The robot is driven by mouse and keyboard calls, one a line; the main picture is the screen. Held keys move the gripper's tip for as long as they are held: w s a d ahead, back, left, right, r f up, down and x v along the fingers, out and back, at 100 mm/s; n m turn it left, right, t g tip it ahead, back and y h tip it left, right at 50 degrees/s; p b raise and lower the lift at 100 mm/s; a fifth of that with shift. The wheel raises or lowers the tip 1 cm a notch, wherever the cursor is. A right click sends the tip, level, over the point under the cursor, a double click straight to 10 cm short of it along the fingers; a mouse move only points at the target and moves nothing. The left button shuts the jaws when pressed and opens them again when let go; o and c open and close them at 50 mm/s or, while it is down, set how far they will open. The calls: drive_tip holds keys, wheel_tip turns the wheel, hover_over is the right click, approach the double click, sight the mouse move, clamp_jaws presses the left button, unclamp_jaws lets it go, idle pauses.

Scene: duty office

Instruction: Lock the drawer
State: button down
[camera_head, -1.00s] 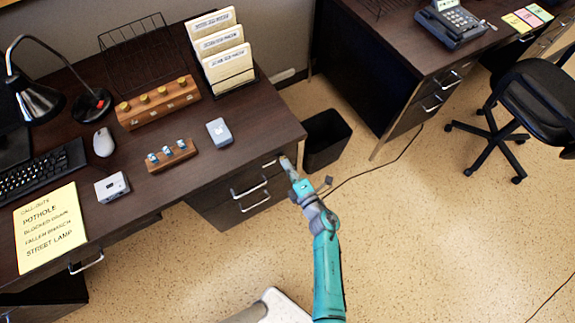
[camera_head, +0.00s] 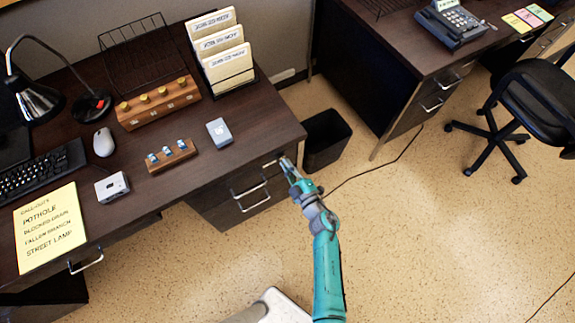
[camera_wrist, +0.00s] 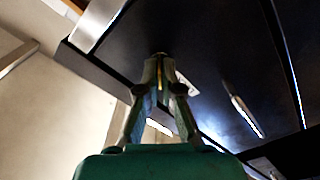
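The dark desk drawer (camera_head: 222,196) is in the pedestal under the left desk's right end, with metal handles on its front. It looks shut. My gripper (camera_head: 288,165) is at the upper right corner of the drawer front. In the wrist view my gripper (camera_wrist: 160,62) has its fingertips together around a small brass-coloured piece (camera_wrist: 161,76), which looks like a key. The tips are at or very near the dark front; I cannot tell whether the key is in a lock. The lock is hidden behind the fingers. A handle (camera_wrist: 243,108) shows to the right.
A black waste bin (camera_head: 327,140) stands just right of the pedestal, close to my gripper. The desk top (camera_head: 265,125) overhangs above it. A second desk (camera_head: 385,75) and a black chair (camera_head: 535,105) are at the right.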

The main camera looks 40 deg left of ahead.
drive_tip(key=shift+m, duration=4.8)
drive_tip(key=shift+f, duration=0.1)
drive_tip(key=c, duration=1.4)
unclamp_jaws()
drive_tip(key=shift+o, duration=0.2)
drive_tip(key=v, duration=1.2)
